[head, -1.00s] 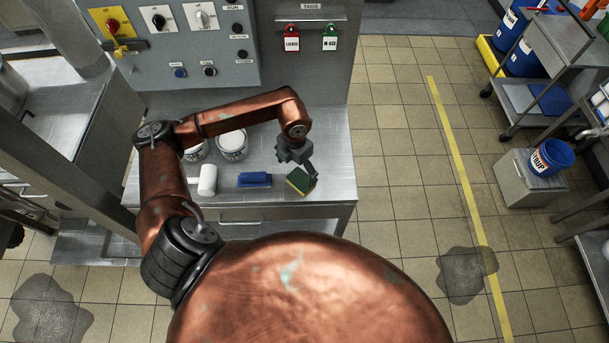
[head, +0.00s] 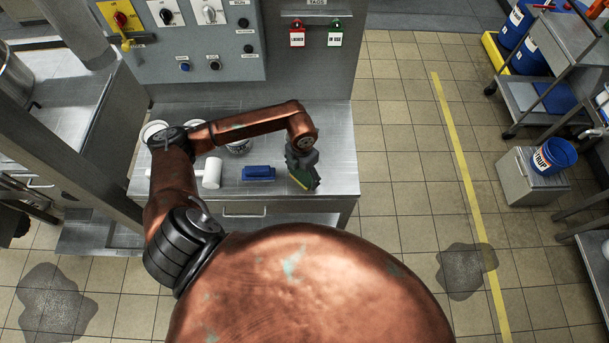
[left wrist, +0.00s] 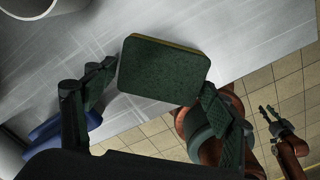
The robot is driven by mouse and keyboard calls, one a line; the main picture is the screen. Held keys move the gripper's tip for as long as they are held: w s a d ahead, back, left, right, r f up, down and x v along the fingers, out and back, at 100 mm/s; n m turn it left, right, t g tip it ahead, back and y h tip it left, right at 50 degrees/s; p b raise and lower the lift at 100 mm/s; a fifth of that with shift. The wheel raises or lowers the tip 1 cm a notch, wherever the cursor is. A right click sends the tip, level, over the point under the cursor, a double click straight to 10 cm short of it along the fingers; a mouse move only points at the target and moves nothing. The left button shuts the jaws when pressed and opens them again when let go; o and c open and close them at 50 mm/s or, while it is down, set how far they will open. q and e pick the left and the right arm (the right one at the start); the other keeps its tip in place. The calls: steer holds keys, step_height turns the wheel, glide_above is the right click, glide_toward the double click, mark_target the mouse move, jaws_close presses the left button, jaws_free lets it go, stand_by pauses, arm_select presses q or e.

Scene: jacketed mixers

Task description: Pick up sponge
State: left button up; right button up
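The sponge (head: 304,179), green with a yellow layer, is at the right part of the steel bench top (head: 335,160) in the head view. It looks tilted there. My left gripper (head: 302,160) is over it, pointing down. My right gripper (left wrist: 267,108) shows small at the right of the left wrist view, fingers apart and empty.
A blue-handled item (head: 258,173) and a white cylinder (head: 212,172) lie left of the sponge. White containers (head: 238,147) stand behind, partly hidden by my arm. The control panel (head: 190,40) rises at the back. Open tiled floor (head: 400,150) lies to the right.

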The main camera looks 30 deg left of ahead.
mark_target(302, 175)
arm_select(q)
steer(key=c, duration=0.4)
arm_select(e)
steer(key=shift+s+d, duration=0.1)
steer(key=shift+s, duration=0.35)
steer(key=shift+w, duration=0.15)
arm_select(q)
steer(key=shift+r, duration=0.45)
step_height(302, 175, up, 2)
steer(key=shift+r+b, duration=0.15)
steer(key=shift+b, duration=0.4)
steer(key=s+d+r, duration=0.1)
steer(key=s+r, duration=0.2)
steer(key=s, duration=0.1)
steer(key=s+d+r+b, duration=0.1)
steer(key=s+r, duration=0.2)
steer(key=s, duration=0.2)
steer(key=s+d+r, duration=0.2)
steer(key=s+r, duration=0.1)
steer(key=s, duration=0.1)
steer(key=shift+s+r+b, duration=0.25)
steer(key=shift+r+b, duration=0.1)
steer(key=shift+r, duration=0.05)
arm_select(e)
step_height(302, 175, down, 3)
steer(key=shift+r, duration=0.1)
